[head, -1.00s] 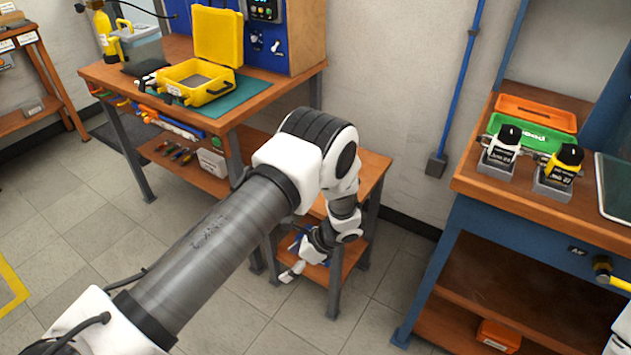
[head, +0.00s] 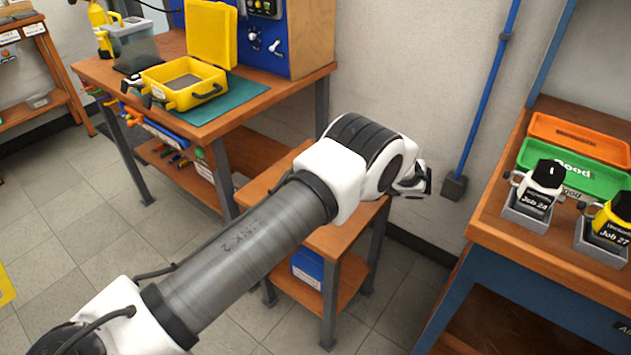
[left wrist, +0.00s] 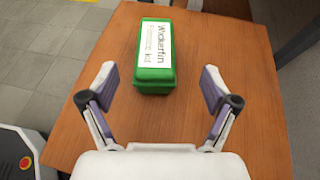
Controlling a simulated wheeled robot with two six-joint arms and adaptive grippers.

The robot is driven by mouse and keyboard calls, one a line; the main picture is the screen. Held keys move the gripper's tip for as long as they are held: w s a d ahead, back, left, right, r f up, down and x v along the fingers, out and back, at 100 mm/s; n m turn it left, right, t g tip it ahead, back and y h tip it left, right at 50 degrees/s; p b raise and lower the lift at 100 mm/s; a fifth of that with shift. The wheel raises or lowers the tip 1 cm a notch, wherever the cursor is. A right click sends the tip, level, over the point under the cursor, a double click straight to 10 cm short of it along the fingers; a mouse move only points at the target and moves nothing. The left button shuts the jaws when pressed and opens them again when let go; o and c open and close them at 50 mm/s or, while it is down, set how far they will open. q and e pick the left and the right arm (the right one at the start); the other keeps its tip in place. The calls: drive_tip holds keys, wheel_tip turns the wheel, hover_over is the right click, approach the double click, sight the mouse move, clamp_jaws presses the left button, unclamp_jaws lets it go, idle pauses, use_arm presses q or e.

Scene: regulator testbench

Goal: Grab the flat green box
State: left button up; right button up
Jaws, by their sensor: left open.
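The flat green box (left wrist: 154,80) lies on a small wooden table (left wrist: 100,118) in the left wrist view, with a white label reading "Wickerfin" and "kit" on its lid. My left gripper (left wrist: 158,87) is open and empty. Its two fingers are spread to the left and right of the box's near end, apart from it. In the head view my left gripper (head: 414,184) shows only partly past the arm, over the small table's right side. The box is hidden there behind my arm. My right gripper is not in view.
A blue box (head: 307,268) sits on the small table's lower shelf. The left bench holds an open yellow case (head: 185,99). The right bench holds a green tray (head: 560,180) marked "Good", an orange tray (head: 577,139) and two labelled regulators in stands.

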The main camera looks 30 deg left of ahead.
use_arm(q)
drive_tip(key=x, duration=0.7)
drive_tip(key=shift+s+d+f, duration=0.1)
drive_tip(key=shift+s+f, duration=0.05)
drive_tip(key=shift+s, duration=0.1)
drive_tip(key=shift+c, duration=0.7)
drive_tip(key=c, duration=1.4)
